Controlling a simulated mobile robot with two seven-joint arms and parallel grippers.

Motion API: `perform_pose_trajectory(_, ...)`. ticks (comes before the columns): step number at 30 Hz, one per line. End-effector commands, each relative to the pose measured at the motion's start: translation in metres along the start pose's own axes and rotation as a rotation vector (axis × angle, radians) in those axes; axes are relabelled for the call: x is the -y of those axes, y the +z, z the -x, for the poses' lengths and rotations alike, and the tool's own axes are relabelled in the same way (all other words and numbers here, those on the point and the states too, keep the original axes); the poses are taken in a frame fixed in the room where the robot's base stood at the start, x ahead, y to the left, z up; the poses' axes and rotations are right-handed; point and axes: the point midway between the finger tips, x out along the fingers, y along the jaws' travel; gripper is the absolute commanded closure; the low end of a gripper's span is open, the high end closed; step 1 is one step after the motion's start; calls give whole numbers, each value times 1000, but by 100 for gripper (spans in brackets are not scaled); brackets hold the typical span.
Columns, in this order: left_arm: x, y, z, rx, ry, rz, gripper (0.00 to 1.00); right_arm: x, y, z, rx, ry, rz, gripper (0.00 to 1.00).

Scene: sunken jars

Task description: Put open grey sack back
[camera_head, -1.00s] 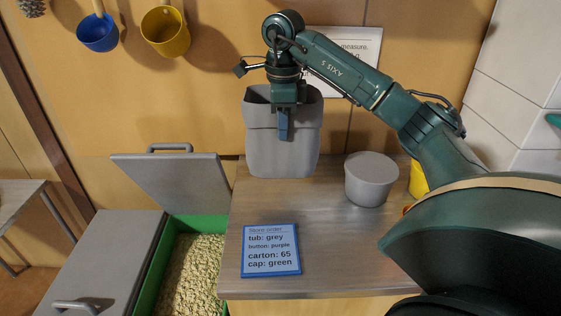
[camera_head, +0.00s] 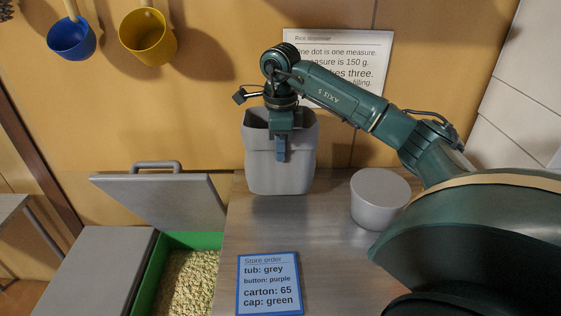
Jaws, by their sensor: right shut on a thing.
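The open grey sack (camera_head: 280,172) stands upright at the back of the counter, near the wall, with its dark mouth facing up. My right gripper (camera_head: 281,155) points down at the sack's front rim and is shut on it, one blue finger showing on the outer face. The other finger is hidden behind the rim. I cannot tell whether the sack's base touches the counter. My left gripper is not in view.
A grey lidded tub (camera_head: 379,203) stands to the right of the sack. A blue-framed order card (camera_head: 268,284) lies on the counter (camera_head: 325,240) in front. At left, a green bin (camera_head: 155,270) of pale grains has its grey lid (camera_head: 165,200) raised. Blue (camera_head: 72,40) and yellow (camera_head: 150,38) scoops hang on the wall.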

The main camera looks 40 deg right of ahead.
Motion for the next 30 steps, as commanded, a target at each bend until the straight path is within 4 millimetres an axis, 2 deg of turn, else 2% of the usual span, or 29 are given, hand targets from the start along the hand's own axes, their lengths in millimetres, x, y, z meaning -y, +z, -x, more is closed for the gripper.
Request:
perform_pose_trajectory(8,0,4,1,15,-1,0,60,-1,-1,-34,-2,2,-1,100)
perform_pose_trajectory(18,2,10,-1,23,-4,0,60,-1,0,-39,0,0,0,100)
perform_pose_trajectory(19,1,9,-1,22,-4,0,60,-1,0,-39,0,0,0,89)
perform_pose_trajectory(24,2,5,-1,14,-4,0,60,-1,0,-38,-1,0,0,75)
perform_pose_trajectory(27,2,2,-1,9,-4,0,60,-1,0,-38,-1,0,0,68)
perform_pose_trajectory(30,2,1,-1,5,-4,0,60,-1,0,-38,-1,0,0,68)
